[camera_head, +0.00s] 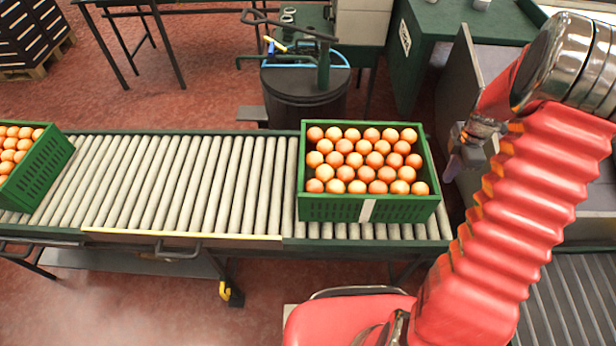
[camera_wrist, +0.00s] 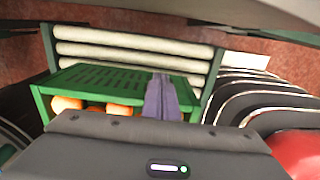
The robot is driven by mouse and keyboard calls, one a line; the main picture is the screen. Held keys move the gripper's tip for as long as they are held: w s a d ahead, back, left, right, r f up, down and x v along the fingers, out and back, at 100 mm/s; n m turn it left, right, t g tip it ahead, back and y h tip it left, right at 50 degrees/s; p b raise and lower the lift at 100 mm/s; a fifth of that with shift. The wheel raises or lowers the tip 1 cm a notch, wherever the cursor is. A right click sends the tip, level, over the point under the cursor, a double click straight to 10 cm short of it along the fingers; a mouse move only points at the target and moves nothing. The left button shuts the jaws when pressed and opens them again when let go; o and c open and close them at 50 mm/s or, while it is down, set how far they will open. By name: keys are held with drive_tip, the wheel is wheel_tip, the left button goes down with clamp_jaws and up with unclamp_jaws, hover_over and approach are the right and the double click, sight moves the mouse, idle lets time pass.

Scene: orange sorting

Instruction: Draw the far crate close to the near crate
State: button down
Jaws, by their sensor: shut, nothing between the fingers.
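The near crate (camera_head: 340,209) is green, full of oranges, and sits upright at the right end of the roller conveyor. The far crate (camera_head: 45,163), also green with oranges, stands at the left edge of the head view, cut off by the frame. A wide run of bare rollers lies between them. My gripper (camera_head: 453,168) is shut and empty just right of the near crate. In the wrist view its purple fingers (camera_wrist: 161,98) show in front of the near crate's slotted end wall (camera_wrist: 110,78); I cannot tell whether they touch it.
The roller conveyor (camera_head: 165,185) has green side rails and a handle on its front edge. A dark round bin (camera_head: 305,97) stands behind it. A grey panel (camera_head: 458,85) and a green cabinet (camera_head: 435,50) are behind my arm. Stacked boxes (camera_head: 32,35) stand at the back left.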

wheel_tip(320, 180, down, 4)
drive_tip(key=w+a, duration=0.2)
drive_tip(key=a, duration=4.4)
drive_tip(key=shift+w+f, duration=0.15)
drive_tip(key=shift+w, duration=0.2)
idle(0.6)
drive_tip(key=shift+d, duration=0.1)
drive_tip(key=shift+d, duration=1.2)
drive_tip(key=shift+r, duration=6)
